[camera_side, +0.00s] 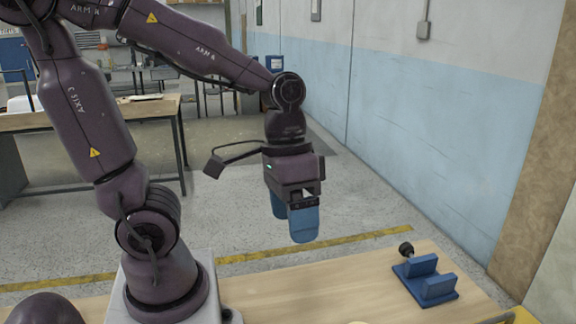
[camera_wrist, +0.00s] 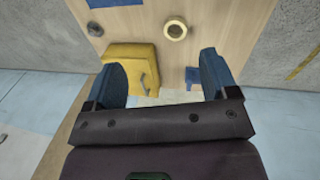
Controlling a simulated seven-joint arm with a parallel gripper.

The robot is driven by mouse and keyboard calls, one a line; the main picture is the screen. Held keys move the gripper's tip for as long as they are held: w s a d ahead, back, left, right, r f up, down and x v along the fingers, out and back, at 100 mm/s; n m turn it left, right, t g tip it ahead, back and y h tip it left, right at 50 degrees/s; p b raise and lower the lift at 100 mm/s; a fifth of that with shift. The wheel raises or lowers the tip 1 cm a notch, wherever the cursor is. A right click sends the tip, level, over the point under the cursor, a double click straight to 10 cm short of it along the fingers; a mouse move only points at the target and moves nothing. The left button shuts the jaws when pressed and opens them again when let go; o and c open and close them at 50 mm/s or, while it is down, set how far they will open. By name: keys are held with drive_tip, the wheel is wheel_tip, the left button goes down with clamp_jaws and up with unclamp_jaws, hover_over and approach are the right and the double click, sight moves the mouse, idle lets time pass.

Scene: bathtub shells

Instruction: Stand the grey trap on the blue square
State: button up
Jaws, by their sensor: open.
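My gripper (camera_side: 290,222) is open and empty, hanging well above the table with its blue fingers pointing down. It shows in the wrist view (camera_wrist: 165,85) with a wide gap between the fingers. A small dark grey rounded piece (camera_side: 406,249), which looks like the trap, is beside a blue cradle (camera_side: 428,280) at the table's far side. In the wrist view a small grey piece (camera_wrist: 95,28) shows near the table's left edge; its shape is too small to tell. The blue square (camera_wrist: 193,76) is partly hidden behind my right finger. The side view does not show it.
A yellow block (camera_wrist: 133,62) with a thin handle-like line stands on the table. A cream ring (camera_wrist: 167,33) with a grey centre lies to its right. The blue cradle is cut off at the top (camera_wrist: 115,2). Bare wood (camera_side: 320,290) lies beneath my gripper.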

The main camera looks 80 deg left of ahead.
wheel_tip(320, 180, up, 7)
drive_tip(key=a+t+y, duration=0.2)
drive_tip(key=t, duration=0.3)
drive_tip(key=shift+a+f+m, duration=0.15)
drive_tip(key=shift+a+m, duration=0.05)
drive_tip(key=shift+m, duration=0.2)
idle(0.4)
